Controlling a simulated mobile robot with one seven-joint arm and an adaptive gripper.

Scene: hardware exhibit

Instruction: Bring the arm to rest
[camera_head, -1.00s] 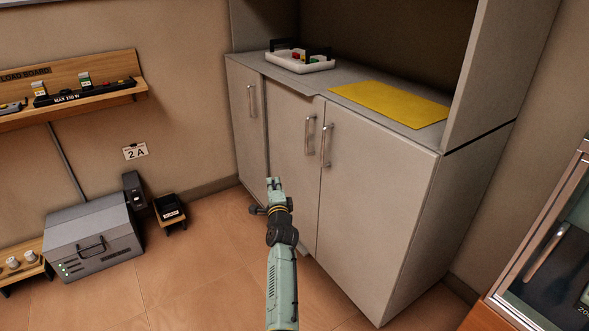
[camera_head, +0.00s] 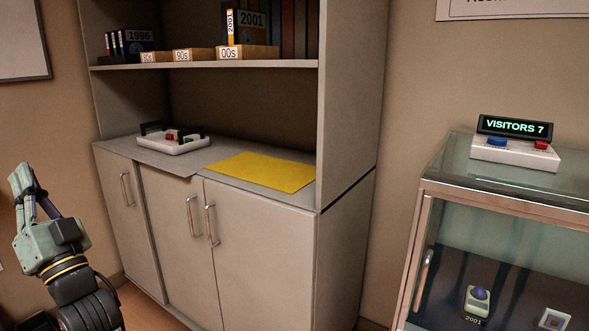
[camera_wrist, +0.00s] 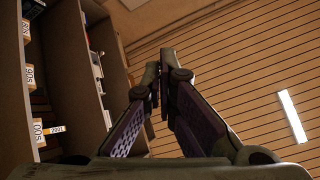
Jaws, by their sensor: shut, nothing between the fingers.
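My gripper (camera_head: 25,180) is at the left edge of the head view, raised with its fingers pointing up. It is left of the grey cabinet and apart from it. In the wrist view my gripper (camera_wrist: 152,95) shows its two fingers brought together with nothing held between them. Behind them are the slatted ceiling (camera_wrist: 225,60) and, at the left, the cabinet's upper shelves (camera_wrist: 85,70), seen tilted. The lower part of my arm runs out of the bottom of the head view.
The grey cabinet (camera_head: 260,255) has a white tray (camera_head: 172,143) and a yellow sheet (camera_head: 262,170) on its counter. Labelled boxes (camera_head: 248,52) stand on the shelf above. A glass display case (camera_head: 510,215) at the right carries a visitor counter box (camera_head: 515,150).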

